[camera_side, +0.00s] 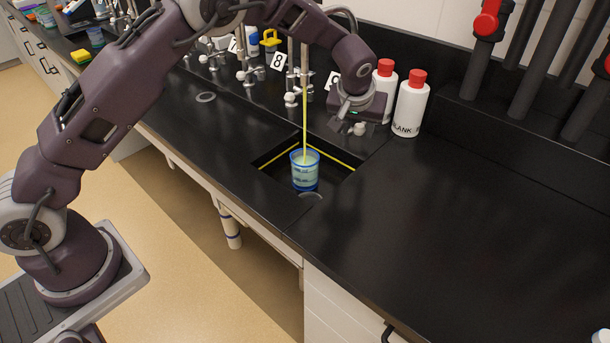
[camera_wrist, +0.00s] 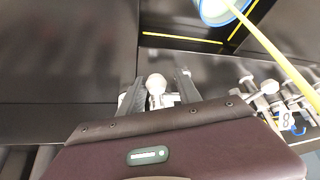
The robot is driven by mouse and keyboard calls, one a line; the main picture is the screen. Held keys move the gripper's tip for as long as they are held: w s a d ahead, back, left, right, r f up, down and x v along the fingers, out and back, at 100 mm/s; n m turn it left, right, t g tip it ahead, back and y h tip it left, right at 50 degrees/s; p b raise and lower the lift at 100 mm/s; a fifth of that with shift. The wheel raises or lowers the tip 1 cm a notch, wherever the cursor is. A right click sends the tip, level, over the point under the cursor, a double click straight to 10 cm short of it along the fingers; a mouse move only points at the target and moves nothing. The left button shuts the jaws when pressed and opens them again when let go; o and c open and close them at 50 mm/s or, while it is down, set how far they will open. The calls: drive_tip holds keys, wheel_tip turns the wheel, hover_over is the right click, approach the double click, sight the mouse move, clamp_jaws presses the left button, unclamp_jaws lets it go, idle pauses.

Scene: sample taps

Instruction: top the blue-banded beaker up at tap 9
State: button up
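The blue-banded beaker (camera_side: 305,173) stands upright in the dark sink basin; its upper part also shows at the top of the wrist view (camera_wrist: 222,10). A thin yellow stream (camera_side: 305,120) falls into it from above. Pale greenish liquid shows inside, but I cannot read its exact level. The number 9 label (camera_side: 334,79) is partly hidden behind my arm. My gripper (camera_wrist: 158,88) is open, its fingers on either side of a pale round tap knob (camera_wrist: 156,84), with gaps visible. The knob (camera_side: 358,129) also shows below my gripper in the side view.
Two white bottles with red caps (camera_side: 410,105) stand close to the right of my gripper. The number 8 label (camera_side: 278,61) and more taps (camera_side: 247,75) line the back left. The basin has a yellow-lined edge (camera_side: 335,158).

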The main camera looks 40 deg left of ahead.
drive_tip(key=shift+s+a+r, duration=0.15)
drive_tip(key=shift+a, duration=0.3)
drive_tip(key=v, duration=0.6)
drive_tip(key=shift+s+r, duration=0.15)
drive_tip(key=shift+r, duration=0.15)
